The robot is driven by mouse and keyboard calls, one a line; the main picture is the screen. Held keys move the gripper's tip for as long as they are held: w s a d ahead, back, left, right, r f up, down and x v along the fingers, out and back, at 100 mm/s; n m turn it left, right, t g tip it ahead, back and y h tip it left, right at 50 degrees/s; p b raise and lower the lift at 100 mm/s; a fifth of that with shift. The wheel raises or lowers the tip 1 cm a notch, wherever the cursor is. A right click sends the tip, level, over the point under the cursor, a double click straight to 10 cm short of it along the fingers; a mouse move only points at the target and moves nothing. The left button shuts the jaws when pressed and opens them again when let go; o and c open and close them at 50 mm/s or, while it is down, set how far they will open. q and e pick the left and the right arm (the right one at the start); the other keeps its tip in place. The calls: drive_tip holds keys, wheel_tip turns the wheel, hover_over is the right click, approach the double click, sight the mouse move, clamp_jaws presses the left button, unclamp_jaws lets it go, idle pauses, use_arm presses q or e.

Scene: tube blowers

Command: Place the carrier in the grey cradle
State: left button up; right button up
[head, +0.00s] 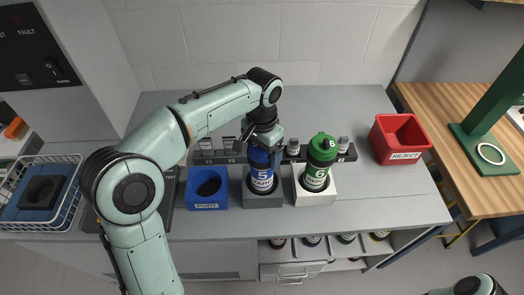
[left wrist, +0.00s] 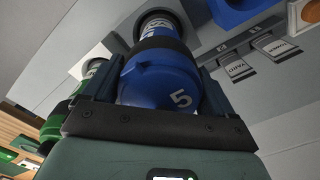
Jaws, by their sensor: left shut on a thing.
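The blue carrier (head: 261,168), marked 5, stands roughly upright at the grey cradle (head: 249,199), its dark lower end within the cradle's opening. I cannot tell whether it rests on the bottom. My left gripper (head: 265,140) is above it and shut on its blue top. In the left wrist view the blue carrier (left wrist: 165,78) sits between the fingers, its far end at the grey cradle. A green carrier (head: 320,152), marked 6, stands in a white cradle (head: 315,198) just to the right. My right gripper is out of view; only part of that arm shows at the bottom right.
A blue open box (head: 207,203) stands left of the grey cradle. A dark rail (head: 218,157) with labelled pieces runs behind. A red reject bin (head: 400,140) is at the right. A wire basket (head: 68,205) is at the far left. The counter's right front is clear.

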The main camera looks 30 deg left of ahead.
use_arm(q)
drive_tip(key=shift+w+f, duration=0.1)
drive_tip(key=o, duration=1.4)
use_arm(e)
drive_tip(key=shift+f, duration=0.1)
use_arm(q)
wheel_tip(320, 180, up, 12)
drive_tip(key=p, duration=0.2)
drive_tip(key=shift+p, duration=0.4)
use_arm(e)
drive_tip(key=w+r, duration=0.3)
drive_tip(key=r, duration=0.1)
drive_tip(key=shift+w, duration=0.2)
